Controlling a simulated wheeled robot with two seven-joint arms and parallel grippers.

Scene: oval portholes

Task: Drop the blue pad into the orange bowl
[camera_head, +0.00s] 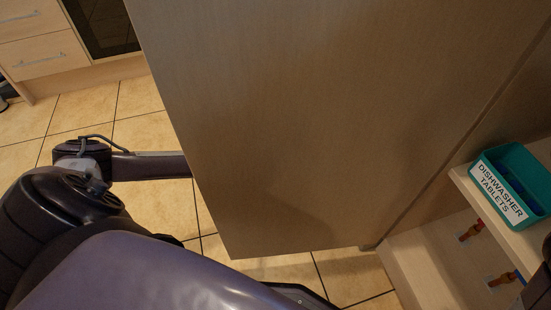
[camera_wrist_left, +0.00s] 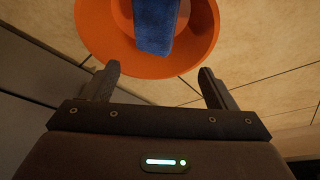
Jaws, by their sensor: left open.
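In the left wrist view, the orange bowl (camera_wrist_left: 100,37) is at the top, seen from above and cut off by the frame edge. The blue pad (camera_wrist_left: 156,25) shows over the bowl's inside, its lower end close to the near rim; I cannot tell whether it rests in the bowl or is above it. My left gripper (camera_wrist_left: 158,71) is open, its two fingers apart, with nothing between the tips but the view of the bowl's near rim. In the head view the left gripper, bowl and pad are hidden behind a wooden panel. My right gripper is not in view.
The large wooden panel (camera_head: 320,110), like an open cabinet door, fills the middle of the head view, with my left forearm passing behind it. A teal box labelled dishwasher tablets (camera_head: 508,185) stands on a shelf at right. Tiled floor (camera_head: 130,100) shows at left.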

